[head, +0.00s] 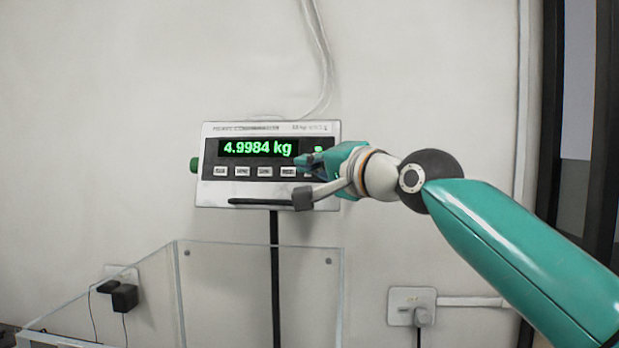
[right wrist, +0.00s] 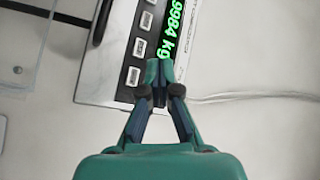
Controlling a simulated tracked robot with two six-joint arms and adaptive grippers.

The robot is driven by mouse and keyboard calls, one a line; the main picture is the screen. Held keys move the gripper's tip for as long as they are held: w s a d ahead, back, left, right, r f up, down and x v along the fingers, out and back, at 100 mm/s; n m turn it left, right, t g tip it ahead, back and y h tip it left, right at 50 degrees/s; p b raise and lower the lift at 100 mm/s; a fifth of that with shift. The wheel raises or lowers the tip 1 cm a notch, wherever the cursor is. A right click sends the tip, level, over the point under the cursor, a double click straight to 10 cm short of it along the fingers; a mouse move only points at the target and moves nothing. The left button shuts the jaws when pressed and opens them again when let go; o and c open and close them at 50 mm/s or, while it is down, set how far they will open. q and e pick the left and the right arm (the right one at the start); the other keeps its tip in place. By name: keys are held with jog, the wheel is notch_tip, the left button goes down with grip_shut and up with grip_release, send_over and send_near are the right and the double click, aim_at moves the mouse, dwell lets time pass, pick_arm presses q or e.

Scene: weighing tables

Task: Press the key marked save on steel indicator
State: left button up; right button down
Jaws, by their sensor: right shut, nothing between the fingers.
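The steel indicator (head: 268,128) hangs on a dark post by the wall and shows 4.9984 kg in green digits. A row of several white keys lies below its display; their markings are too small to read surely. My right gripper (head: 304,164) is shut and empty, in front of the right end of the key row, and hides part of the keys there. In the right wrist view the gripper (right wrist: 154,72) points at the indicator (right wrist: 95,80), its closed tips near the display's edge beside the keys. Whether the tips touch the face cannot be told. My left gripper is not in view.
A clear-walled box (head: 260,290) stands below the indicator. Wall sockets (head: 412,306) with plugs are at lower right, and a black adapter (head: 124,297) at lower left. A pale cable (head: 320,60) runs up the wall. A dark frame (head: 575,120) stands at far right.

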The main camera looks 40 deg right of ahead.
jog(key=shift+w+d+f+b, duration=0.1)
jog(key=shift+w+d+f, duration=0.15)
jog(key=shift+w+d, duration=0.4)
jog(key=shift+w+d+f+b, duration=0.15)
jog(key=shift+w+d+f, duration=0.15)
jog(key=shift+w+d, duration=0.35)
jog(key=shift+w+d+f+b, duration=0.1)
jog(key=shift+w+d+f, duration=0.25)
jog(key=shift+d, duration=0.45)
jog(key=shift+r, duration=0.1)
jog(key=shift+w+d, duration=0.1)
jog(key=shift+w, duration=0.05)
jog(key=shift+w+d, duration=0.15)
jog(key=shift+d, duration=0.05)
jog(key=shift+w+d, duration=0.25)
dwell(0.5)
dwell(0.4)
jog(key=shift+s+a, duration=0.5)
jog(key=shift+a, duration=0.1)
